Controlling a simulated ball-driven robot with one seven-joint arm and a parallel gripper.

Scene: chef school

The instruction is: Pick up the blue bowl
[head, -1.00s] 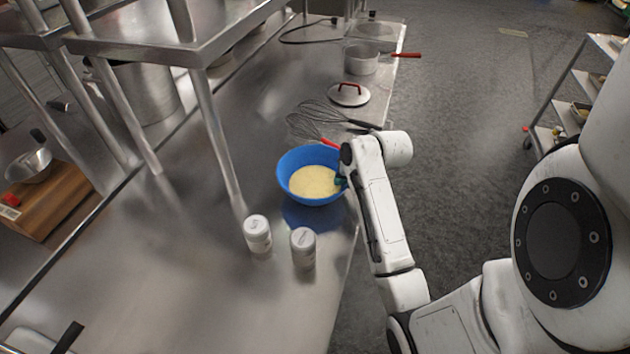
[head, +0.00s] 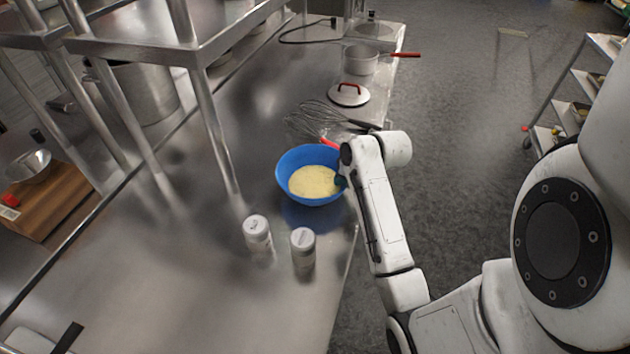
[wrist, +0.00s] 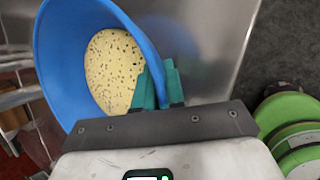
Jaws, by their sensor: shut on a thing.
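The blue bowl (head: 290,181) holds a pale yellow, speckled mixture (head: 313,181). In the head view it is at the right edge of the steel counter, with a dark bluish patch below it on the steel. I cannot tell for certain whether it is clear of the counter. My gripper (head: 341,182) is at the bowl's right rim. In the wrist view the bowl (wrist: 56,60) looks tilted, and my gripper's teal fingers (wrist: 160,84) are shut on its rim. The arm hides a little of the bowl's right side in the head view.
Two white-lidded shakers (head: 257,232) (head: 303,247) stand in front of the bowl. Whisks (head: 322,117) lie behind it, then a red-handled lid (head: 349,94) and a white pan (head: 361,60). A shelf post (head: 215,135) rises to its left.

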